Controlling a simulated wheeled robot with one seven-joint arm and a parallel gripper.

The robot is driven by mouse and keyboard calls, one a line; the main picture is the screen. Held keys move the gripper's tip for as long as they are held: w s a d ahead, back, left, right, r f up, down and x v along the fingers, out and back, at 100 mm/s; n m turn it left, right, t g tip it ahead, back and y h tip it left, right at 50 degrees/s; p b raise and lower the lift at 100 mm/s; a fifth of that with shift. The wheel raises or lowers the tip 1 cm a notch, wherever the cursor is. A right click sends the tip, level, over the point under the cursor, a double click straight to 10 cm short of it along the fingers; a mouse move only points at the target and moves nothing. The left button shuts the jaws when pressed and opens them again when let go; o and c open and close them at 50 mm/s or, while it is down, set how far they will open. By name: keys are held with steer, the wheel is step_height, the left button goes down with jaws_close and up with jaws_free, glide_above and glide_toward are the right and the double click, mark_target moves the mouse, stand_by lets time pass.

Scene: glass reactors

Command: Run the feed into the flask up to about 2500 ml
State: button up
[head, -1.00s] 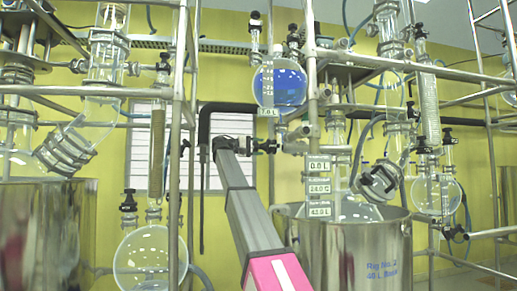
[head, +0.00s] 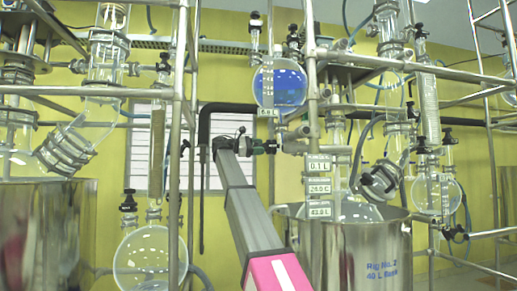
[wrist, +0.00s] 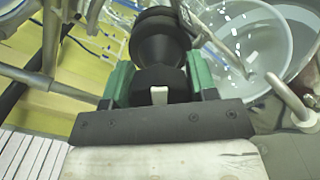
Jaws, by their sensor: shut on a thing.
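The feed vessel (head: 265,88), a round glass holding blue liquid, hangs at upper centre in the head view. A small tag under it reads about 6 L, its last digit unclear. My gripper (head: 250,146) is at the valve below this vessel. In the wrist view my gripper (wrist: 159,80) has its green-sided fingers shut on a black valve knob (wrist: 160,38). The glass flask (head: 358,211) sits in the steel bath below right, mostly hidden by the bath wall.
The steel bath (head: 372,255) marked Rig No. 2 stands right of my arm. Metal frame posts (head: 312,75) and glass tubing crowd around the valve. Another round flask (head: 148,262) hangs at lower left, and another bath (head: 50,235) stands at far left.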

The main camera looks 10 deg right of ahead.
steer(key=n, duration=1)
steer(key=shift+f, duration=0.1)
steer(key=shift+n, duration=0.4)
steer(key=o, duration=0.9)
steer(key=a, duration=1.1)
